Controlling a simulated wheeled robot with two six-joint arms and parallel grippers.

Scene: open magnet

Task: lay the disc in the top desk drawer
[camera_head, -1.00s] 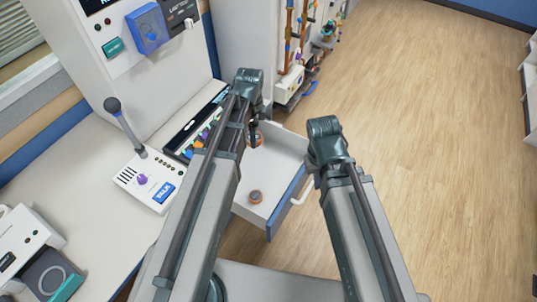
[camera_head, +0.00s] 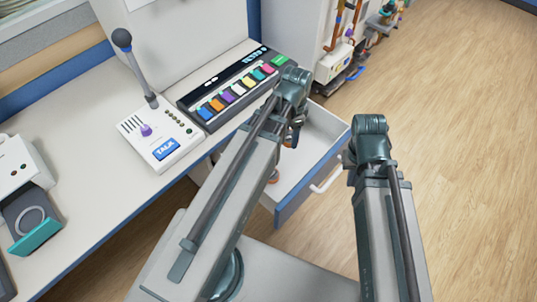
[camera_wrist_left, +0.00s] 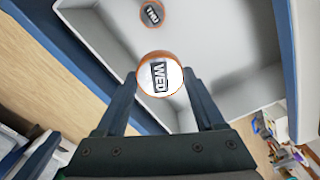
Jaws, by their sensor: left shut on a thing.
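My left gripper (camera_head: 290,138) is shut on a disc and hangs over the open drawer. In the left wrist view the held disc (camera_wrist_left: 160,76) has a white face reading "WED" and an orange-brown rim, and sits between the fingertips (camera_wrist_left: 162,80). A second disc (camera_wrist_left: 152,12), reading "THU", lies on the drawer floor. It shows partly behind my left arm in the head view (camera_head: 273,177). The drawer (camera_head: 312,178) is pulled out, white inside with a blue front and white handle. My right gripper (camera_head: 350,160) is right of the drawer; its fingers are hidden.
A desk (camera_head: 75,190) with a blue edge runs along the left. It carries a microphone console (camera_head: 160,140) and a panel with coloured keys (camera_head: 230,95). A cabinet with pipes (camera_head: 340,60) stands behind the drawer. The wooden floor (camera_head: 460,140) on the right is clear.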

